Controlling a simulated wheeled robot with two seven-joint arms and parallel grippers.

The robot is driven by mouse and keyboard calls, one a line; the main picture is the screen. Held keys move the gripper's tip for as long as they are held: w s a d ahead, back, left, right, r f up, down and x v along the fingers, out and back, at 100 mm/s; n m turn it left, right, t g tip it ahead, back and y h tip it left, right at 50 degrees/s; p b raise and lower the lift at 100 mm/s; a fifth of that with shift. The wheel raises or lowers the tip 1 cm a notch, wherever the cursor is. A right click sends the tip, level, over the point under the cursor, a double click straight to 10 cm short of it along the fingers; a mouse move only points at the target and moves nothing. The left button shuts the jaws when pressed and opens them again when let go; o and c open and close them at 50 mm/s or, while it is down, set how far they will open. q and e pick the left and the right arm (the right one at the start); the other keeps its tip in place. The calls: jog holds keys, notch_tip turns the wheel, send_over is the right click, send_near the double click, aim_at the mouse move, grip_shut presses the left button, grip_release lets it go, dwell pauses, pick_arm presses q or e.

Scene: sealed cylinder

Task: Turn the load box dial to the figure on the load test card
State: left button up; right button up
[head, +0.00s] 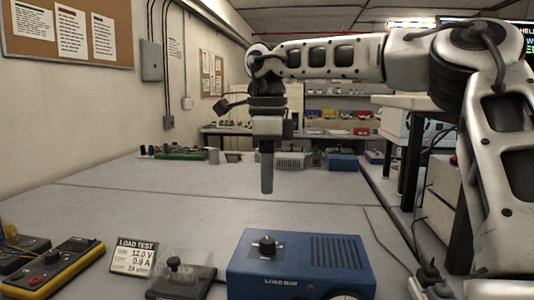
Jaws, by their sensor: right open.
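The blue load box (235,262) sits at the front of the grey bench, right of centre. Its black dial knob (267,245) is on the top face at the left; its pointer setting is too small to read. The load test card (134,257) stands to the left and shows 12.0 V, 0.9 A and a smaller bottom line that I cannot read surely. My right gripper (267,188) points down above the bench, over and apart from the knob in the picture. It is open and empty, seen edge-on so its fingers overlap. My left gripper is not in view.
A black switch-like block (180,278) stands between card and load box. A yellow multimeter (55,268) lies at the far left. A cable (392,240) runs along the right. The middle of the bench is clear; several devices line its back edge.

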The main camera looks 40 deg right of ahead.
jog(key=shift+r, duration=1.65)
